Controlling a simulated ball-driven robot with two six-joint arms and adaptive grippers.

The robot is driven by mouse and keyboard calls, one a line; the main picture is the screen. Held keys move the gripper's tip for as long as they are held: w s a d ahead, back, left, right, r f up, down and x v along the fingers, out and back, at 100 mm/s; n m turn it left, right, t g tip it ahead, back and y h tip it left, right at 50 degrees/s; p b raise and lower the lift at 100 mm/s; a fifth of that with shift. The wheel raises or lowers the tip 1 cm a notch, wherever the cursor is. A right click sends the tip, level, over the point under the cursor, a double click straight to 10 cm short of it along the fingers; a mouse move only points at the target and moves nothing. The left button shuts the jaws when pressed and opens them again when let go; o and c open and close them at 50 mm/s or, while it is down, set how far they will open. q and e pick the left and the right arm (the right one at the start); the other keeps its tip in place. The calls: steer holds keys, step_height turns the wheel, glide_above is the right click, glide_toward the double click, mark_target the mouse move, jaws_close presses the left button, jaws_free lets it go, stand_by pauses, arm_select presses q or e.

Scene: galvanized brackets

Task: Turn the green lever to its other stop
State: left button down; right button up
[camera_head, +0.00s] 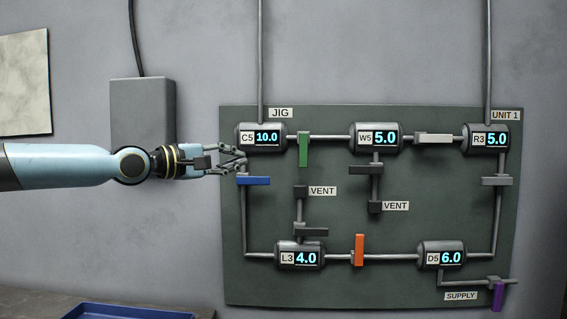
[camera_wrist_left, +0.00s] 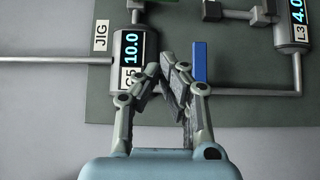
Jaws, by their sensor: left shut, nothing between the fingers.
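The green lever (camera_head: 303,149) sits on the pipe between the C5 and W5 gauges in the head view. It hangs straight down, across the horizontal pipe. My left gripper (camera_head: 240,162) comes in from the left, just below the C5 gauge (camera_head: 261,137) and above the blue lever (camera_head: 254,181). It is shut and empty, apart from the green lever, which lies to its right. In the left wrist view my fingertips (camera_wrist_left: 164,72) meet between the C5 gauge (camera_wrist_left: 127,62) and the blue lever (camera_wrist_left: 200,62). I cannot make out the green lever there. My right gripper is not in view.
The dark green panel (camera_head: 400,285) carries other levers: white (camera_head: 433,139), orange (camera_head: 358,250), purple (camera_head: 498,296) and several grey ones. A grey box (camera_head: 142,105) is on the wall at left. A blue tray (camera_head: 125,311) lies below.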

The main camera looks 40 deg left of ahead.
arm_select(q)
steer(key=b+x, duration=0.2)
steer(key=b, duration=0.2)
steer(key=p, duration=0.2)
glide_toward(285, 159)
steer(key=w, duration=0.2)
steer(key=w+r, duration=0.1)
steer(key=w, duration=0.1)
steer(key=shift+w+d, duration=0.1)
steer(key=shift+d, duration=0.3)
steer(key=w+d, duration=0.1)
steer(key=w+d+p, duration=0.1)
steer(key=shift+d, duration=0.4)
steer(key=shift+w+d+f, duration=0.15)
steer(key=shift+d, duration=0.15)
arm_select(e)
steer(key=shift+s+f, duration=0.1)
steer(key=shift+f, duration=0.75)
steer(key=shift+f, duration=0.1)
arm_select(q)
steer(key=shift+d+f+t+b, duration=0.2)
steer(key=shift+t+b, duration=0.1)
steer(key=shift+b, duration=0.2)
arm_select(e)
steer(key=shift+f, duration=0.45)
